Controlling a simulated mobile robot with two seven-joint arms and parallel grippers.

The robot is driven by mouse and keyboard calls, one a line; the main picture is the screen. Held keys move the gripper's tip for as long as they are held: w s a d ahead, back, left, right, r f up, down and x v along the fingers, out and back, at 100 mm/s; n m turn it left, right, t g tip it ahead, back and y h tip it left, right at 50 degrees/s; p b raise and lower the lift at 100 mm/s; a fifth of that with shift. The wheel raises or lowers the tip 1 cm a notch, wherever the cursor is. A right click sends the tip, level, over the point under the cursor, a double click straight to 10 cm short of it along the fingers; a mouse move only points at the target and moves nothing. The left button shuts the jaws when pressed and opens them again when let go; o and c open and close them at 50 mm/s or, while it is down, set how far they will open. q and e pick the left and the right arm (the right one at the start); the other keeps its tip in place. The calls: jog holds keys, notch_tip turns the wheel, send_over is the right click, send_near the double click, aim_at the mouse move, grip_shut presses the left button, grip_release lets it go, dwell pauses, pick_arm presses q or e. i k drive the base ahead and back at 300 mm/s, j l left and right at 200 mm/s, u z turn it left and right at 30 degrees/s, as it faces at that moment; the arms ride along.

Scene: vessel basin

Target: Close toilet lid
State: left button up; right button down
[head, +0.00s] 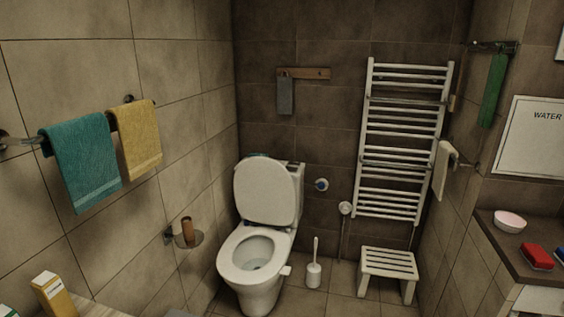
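The white toilet (259,262) stands against the back wall, a little left of the middle of the head view. Its lid (266,192) is raised and leans back against the cistern (297,175). The seat ring (231,269) lies down on the bowl, and the inside of the bowl is visible. Neither of my grippers shows in the head view.
A toilet brush (314,268) and a white stool (388,270) stand right of the toilet. A roll holder (188,236) juts from the left wall. Floor shows between toilet and stool.

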aim_at(264, 192)
jog(key=i+l+z, duration=0.1)
jog(key=i+z, duration=0.2)
jog(key=i, duration=1)
jog(key=i+l+u, duration=0.15)
jog(key=i+u, duration=0.25)
jog(key=i+l+u, duration=0.4)
jog(key=i, duration=0.15)
jog(key=i+j, duration=0.05)
jog(key=j, duration=0.05)
